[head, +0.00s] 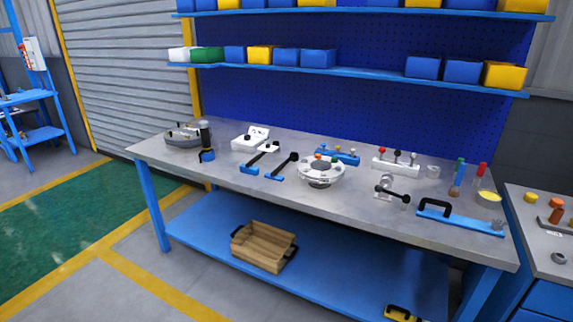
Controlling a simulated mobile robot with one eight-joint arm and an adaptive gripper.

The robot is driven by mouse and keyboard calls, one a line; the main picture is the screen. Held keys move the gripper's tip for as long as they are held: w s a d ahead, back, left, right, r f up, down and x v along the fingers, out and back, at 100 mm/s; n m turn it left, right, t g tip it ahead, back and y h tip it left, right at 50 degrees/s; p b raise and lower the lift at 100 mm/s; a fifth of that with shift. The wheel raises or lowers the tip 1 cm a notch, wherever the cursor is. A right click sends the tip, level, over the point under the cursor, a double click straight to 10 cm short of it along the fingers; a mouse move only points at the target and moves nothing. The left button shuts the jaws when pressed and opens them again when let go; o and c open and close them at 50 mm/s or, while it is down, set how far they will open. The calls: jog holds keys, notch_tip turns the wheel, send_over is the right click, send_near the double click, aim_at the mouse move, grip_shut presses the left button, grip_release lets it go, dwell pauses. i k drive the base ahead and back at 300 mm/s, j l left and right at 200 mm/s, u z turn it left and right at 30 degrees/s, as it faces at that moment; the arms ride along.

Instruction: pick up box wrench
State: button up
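I cannot make out a box wrench for certain. A grey metal workbench (232,173) holds many small tools and devices. A small dark bar-shaped tool (393,195) is near a white fitting toward the bench's right half; its exact shape is too small to tell. Two black-handled levers on blue bases, a left one (250,168) and a right one (281,171), stand left of a round white flanged shell (320,177) near the middle. My gripper is not in view.
A black handle on a blue strip (462,219) lies at the bench's right front. A wooden crate (263,249) sits on the blue lower shelf. A second bench (540,252) stands close on the right. The floor at left is open.

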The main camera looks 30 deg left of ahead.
aim_at(294, 156)
jog(key=u, duration=1.7)
jog(key=i+l+u, duration=0.1)
jog(key=i, duration=0.45)
jog(key=i+l+u, duration=0.1)
jog(key=i+l, duration=0.15)
jog(key=i, duration=0.25)
jog(key=i+l+u, duration=0.1)
jog(key=i+l, duration=0.15)
jog(key=i, duration=0.25)
